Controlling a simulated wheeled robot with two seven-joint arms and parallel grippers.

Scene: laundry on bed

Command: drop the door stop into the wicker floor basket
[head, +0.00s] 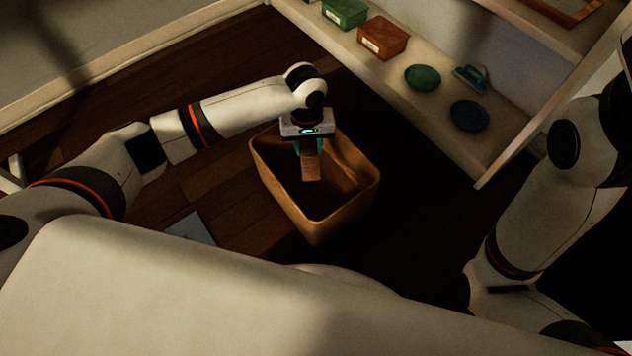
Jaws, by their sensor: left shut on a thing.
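The wicker floor basket (283,196) stands on the dark wooden floor in the middle of the head view, a tan, open-topped, roughly rectangular container. My left gripper (310,152) points down over the basket's opening, with teal fingers. It is shut on the door stop (311,167), a small brown block that hangs below the fingers. The door stop appears within the outline of the basket's opening; its exact height against the rim is hard to tell. The inside of the basket is in shadow and looks empty where I can see it. My right gripper is out of view.
A pale shelf (440,130) runs along the upper right, holding a green box (345,12), a red box (383,38), a green dish (422,78), a teal-handled item (471,78) and a dark blue dish (469,116). A flat grey object (190,228) lies on the floor left of the basket.

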